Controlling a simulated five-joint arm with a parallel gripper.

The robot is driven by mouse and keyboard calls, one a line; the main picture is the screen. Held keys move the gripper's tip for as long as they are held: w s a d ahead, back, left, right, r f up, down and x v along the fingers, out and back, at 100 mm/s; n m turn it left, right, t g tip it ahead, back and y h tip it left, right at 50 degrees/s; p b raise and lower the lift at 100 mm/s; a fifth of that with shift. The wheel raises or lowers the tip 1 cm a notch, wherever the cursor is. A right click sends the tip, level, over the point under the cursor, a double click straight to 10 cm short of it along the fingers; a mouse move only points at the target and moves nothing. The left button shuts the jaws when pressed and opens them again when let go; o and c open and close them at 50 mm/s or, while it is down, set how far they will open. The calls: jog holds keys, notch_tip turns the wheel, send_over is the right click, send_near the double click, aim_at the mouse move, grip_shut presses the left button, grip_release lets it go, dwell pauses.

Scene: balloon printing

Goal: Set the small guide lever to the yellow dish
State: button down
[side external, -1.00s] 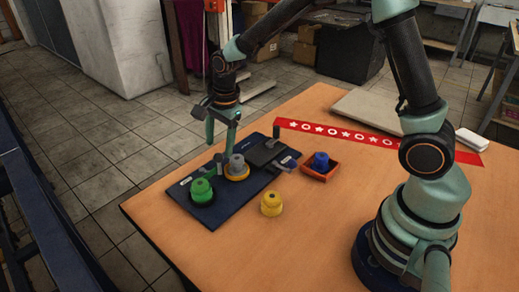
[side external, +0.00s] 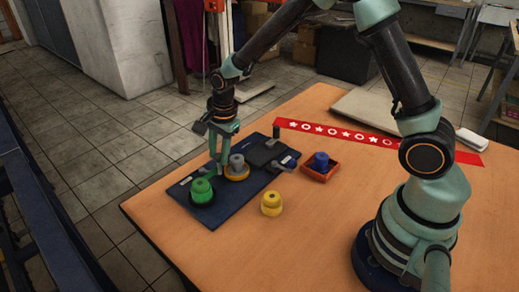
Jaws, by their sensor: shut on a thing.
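My gripper (side external: 217,160) is lowered over the dark blue board (side external: 227,198), fingers close together. It is shut on the small guide lever, a short dark post mostly hidden by the fingers. The lever's exact pointing cannot be made out. The yellow dish (side external: 238,177) lies just right of the fingertips with a grey stamp-like piece (side external: 237,163) standing upright in it.
A black plate with an upright handle (side external: 277,131) is at the board's far end. A blue piece (side external: 320,160) stands in an orange tray (side external: 321,177). A yellow piece (side external: 271,203) stands on the table. A red patterned strip (side external: 345,134) lies behind. The table's front is clear.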

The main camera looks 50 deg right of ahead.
jog(key=shift+w+d+n, duration=0.15)
jog(key=shift+d+n, duration=0.2)
jog(key=shift+n, duration=0.25)
jog(key=c, duration=0.6)
grip_release()
jog(key=r, duration=0.4)
jog(key=s+r, duration=0.1)
jog(key=r, duration=0.3)
jog(key=s+r, duration=0.1)
jog(key=r, duration=0.3)
jog(key=shift+s+d, duration=0.1)
jog(key=shift+s, duration=0.05)
